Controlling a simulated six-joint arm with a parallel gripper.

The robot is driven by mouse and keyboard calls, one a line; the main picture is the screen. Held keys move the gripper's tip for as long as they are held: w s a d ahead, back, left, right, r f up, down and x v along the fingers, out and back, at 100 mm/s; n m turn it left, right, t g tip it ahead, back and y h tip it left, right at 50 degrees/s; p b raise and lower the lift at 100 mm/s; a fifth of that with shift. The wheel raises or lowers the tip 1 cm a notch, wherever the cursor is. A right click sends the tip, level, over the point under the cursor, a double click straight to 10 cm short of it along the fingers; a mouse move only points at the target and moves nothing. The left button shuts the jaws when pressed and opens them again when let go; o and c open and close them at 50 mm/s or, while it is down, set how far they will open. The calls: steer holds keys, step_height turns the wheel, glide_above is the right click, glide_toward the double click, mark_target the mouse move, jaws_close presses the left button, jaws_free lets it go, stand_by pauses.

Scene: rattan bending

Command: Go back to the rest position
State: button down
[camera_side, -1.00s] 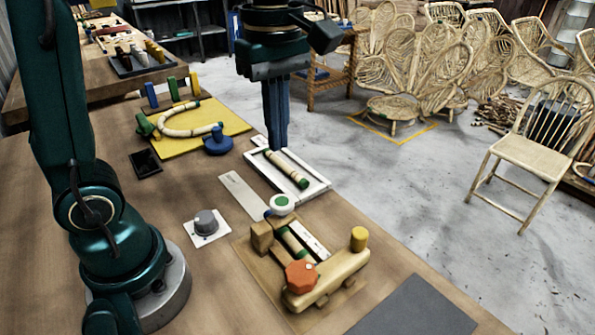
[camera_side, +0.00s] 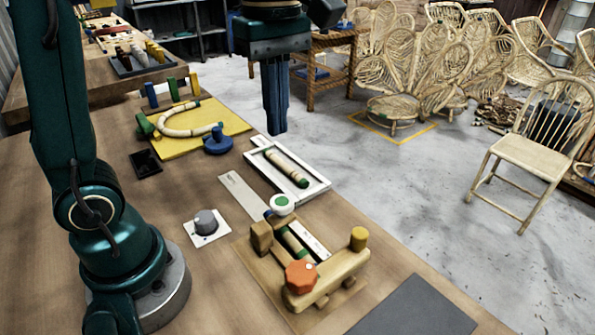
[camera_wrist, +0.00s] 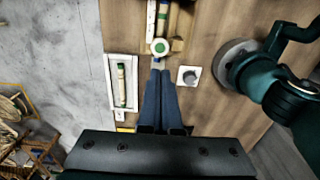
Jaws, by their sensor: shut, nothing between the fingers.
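My gripper (camera_side: 276,131) is shut and empty, its blue fingers together and pointing down. In the side view it hangs in the air above and behind the white tray (camera_side: 322,187). In the wrist view the shut fingers (camera_wrist: 160,75) point toward the bending jig. A rattan piece (camera_side: 287,168) with green ends lies in the white tray; it also shows in the wrist view (camera_wrist: 121,85). Another rattan piece (camera_side: 295,243) lies in the wooden bending jig (camera_side: 325,283), which has an orange knob (camera_side: 301,275), a yellow-topped peg and a white-and-green cap.
A curved rattan piece (camera_side: 165,130) sits among pegs on a yellow board (camera_side: 235,124). A grey knob (camera_side: 206,222) on a white plate, a black device (camera_side: 145,163) and a dark grey mat (camera_side: 415,310) lie on the table. Wicker chairs stand on the floor beyond.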

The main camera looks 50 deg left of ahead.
steer(key=s+f+m+t, duration=0.5)
steer(key=s+m, duration=0.3)
steer(key=m, duration=1)
steer(key=shift+f+t, duration=0.3)
steer(key=shift+f, duration=0.2)
